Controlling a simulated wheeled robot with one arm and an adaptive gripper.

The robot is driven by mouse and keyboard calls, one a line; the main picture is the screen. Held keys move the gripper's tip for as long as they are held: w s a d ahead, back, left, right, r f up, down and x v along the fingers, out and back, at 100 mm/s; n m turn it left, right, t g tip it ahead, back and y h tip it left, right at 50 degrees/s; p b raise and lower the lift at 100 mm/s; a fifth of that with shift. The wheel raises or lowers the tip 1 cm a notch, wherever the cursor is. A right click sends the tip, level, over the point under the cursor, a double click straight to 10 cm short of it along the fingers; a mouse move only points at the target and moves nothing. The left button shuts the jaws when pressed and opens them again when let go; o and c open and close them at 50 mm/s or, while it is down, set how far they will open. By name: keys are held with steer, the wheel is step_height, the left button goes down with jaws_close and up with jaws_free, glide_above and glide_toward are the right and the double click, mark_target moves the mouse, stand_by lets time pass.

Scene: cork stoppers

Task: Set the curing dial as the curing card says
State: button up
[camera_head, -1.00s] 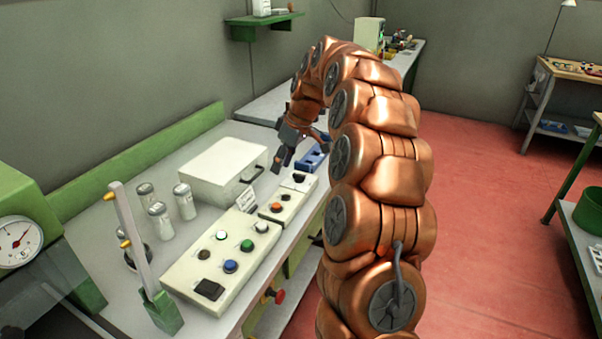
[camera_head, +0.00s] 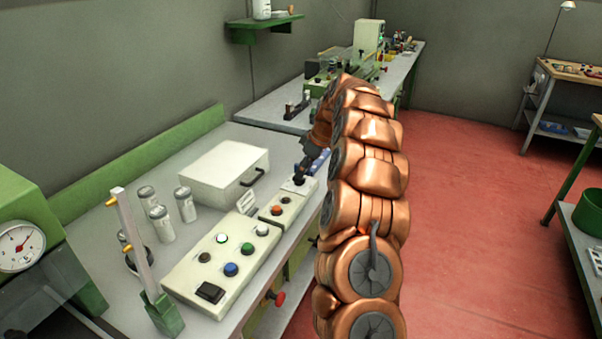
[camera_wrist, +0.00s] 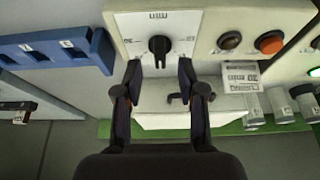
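The black dial knob (camera_wrist: 159,46) sits on a white plate with printed marks at top and both sides, on the cream panel (camera_wrist: 210,22). Its exact setting is too small to read. My gripper (camera_wrist: 160,68) is open, a fingertip on each side and just short of the knob in the wrist view; nothing is between the fingers. In the head view my gripper (camera_head: 303,172) is above the dial end of the panel, and partly hides it. A small white printed card (camera_wrist: 238,76) stands beside the panel, also in the head view (camera_head: 246,201); its text is unreadable.
Brown and orange buttons (camera_wrist: 270,42) are beside the dial. A larger button panel (camera_head: 212,284) is nearer. A white box (camera_head: 210,172) with a handle and several jars (camera_head: 185,205) stand behind. A blue numbered rack (camera_wrist: 45,48) is close on the other side.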

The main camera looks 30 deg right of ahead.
steer(key=shift+x, duration=1.55)
steer(key=shift+s, duration=0.1)
jaws_close()
